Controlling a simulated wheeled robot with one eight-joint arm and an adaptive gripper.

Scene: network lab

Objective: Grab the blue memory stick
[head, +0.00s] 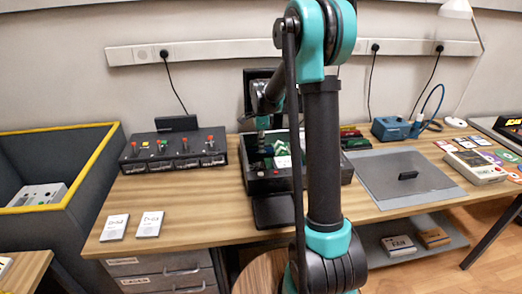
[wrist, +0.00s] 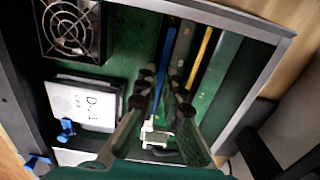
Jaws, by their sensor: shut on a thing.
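The blue memory stick (wrist: 161,62) shows in the wrist view as a thin upright strip on the green board inside an open computer case (head: 250,184). My gripper (wrist: 160,92) reaches down into the case, one finger on each side of the blue stick, and is shut on it. The stick still stands in line with the slots. The part between the fingers is partly hidden. A yellow stick (wrist: 199,62) stands to its right, apart from the fingers. In the head view my gripper (head: 262,140) is over the case and its fingertips are hard to make out.
In the case, a fan (wrist: 70,30) and a white labelled drive (wrist: 85,105) lie left of the fingers. The case wall (wrist: 262,75) is close on the right. A switch box (head: 176,150) stands left on the table; a grey mat (head: 385,190) lies right.

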